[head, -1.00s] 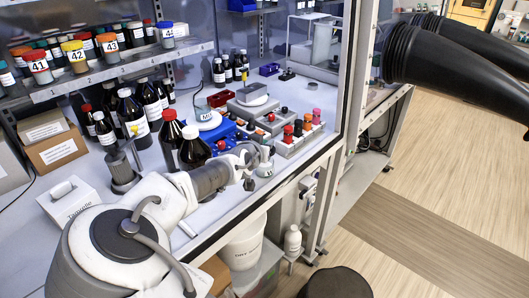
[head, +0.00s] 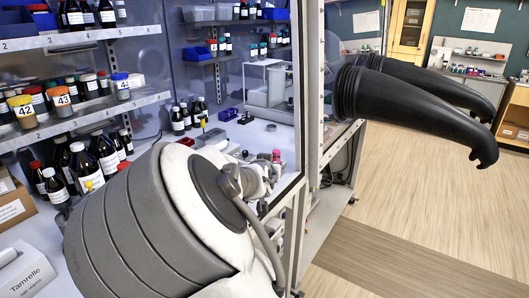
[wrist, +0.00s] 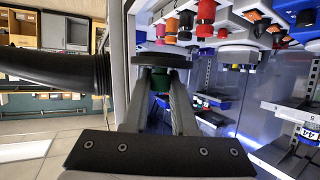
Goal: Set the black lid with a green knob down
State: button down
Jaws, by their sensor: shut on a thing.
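In the wrist view, which looks turned upside down, my gripper (wrist: 162,88) is shut on the green knob (wrist: 160,97) of the black lid. The black lid (wrist: 161,60) shows as a dark disc beyond the fingertips, seen almost edge-on. It appears held clear of the bench. In the head view my own arm covers much of the bench, and I cannot make out the lid or the fingertips there.
Dark bottles with white labels (head: 104,152) stand left of my arm. Numbered jars (head: 60,96) line the shelf above. Black gloves (head: 420,100) stick out from the frame on the right. Capped vials (wrist: 186,22) in racks show near the lid in the wrist view.

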jog(key=s+d+f+m+h, duration=0.1)
jog(key=s+d+f, duration=0.2)
jog(key=s+d, duration=0.3)
jog(key=s+d+f+m+h, duration=0.1)
jog(key=s+d+f, duration=0.2)
jog(key=s+d, duration=0.3)
jog(key=d, duration=0.5)
jog(key=shift+s+d+m+g+h, duration=0.2)
jog(key=shift+s+m+g+h, duration=0.1)
jog(key=shift+h, duration=0.1)
jog(key=shift+a, duration=0.3)
